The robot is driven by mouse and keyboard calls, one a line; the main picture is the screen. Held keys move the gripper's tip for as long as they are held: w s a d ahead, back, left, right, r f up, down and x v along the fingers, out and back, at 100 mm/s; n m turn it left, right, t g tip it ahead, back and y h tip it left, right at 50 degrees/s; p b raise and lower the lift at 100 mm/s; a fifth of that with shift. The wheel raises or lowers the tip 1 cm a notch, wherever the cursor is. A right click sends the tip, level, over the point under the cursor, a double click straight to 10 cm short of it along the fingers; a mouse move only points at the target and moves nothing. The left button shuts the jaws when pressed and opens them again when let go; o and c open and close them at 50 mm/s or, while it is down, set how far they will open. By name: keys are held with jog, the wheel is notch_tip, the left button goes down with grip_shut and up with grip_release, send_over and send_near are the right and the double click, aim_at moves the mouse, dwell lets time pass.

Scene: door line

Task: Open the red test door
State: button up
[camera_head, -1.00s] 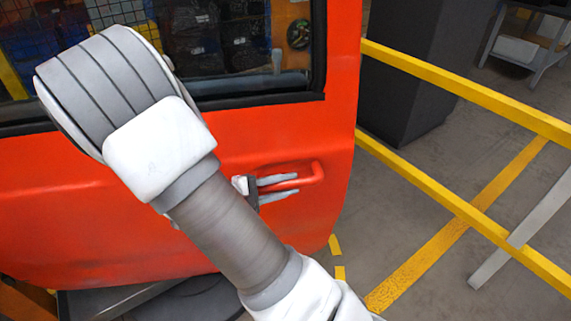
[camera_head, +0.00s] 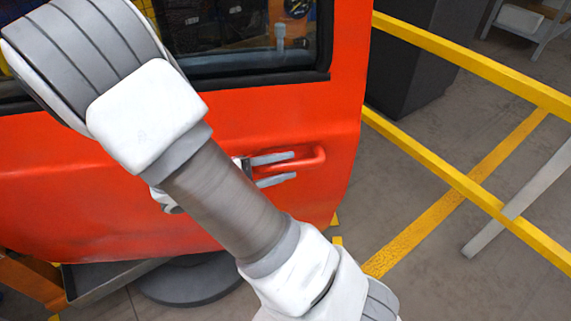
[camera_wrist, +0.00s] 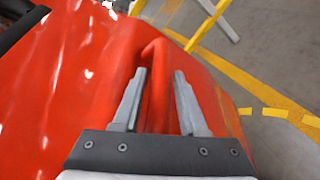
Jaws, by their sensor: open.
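The red test door (camera_head: 90,200) fills the left and middle of the head view, with a dark window above. Its red handle (camera_head: 313,158) is a bar near the door's right edge. My gripper (camera_head: 294,167) is open at the handle, one finger above the bar and one below it in the picture. In the wrist view, the handle (camera_wrist: 155,85) runs between the two grey fingers of my gripper (camera_wrist: 160,88), with a gap beside the right finger. My arm hides part of the door. I cannot tell whether the left finger touches the handle.
Yellow rails (camera_head: 470,185) stand to the right of the door, with a grey slanted post (camera_head: 520,212). A dark cabinet (camera_head: 415,60) stands behind them. A dark round base (camera_head: 190,280) lies below the door. Grey floor with yellow lines shows at right.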

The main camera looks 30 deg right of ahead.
jog(key=p+v, duration=0.2)
jog(key=v, duration=1.4)
jog(key=shift+a, duration=0.3)
jog(key=shift+r, duration=0.1)
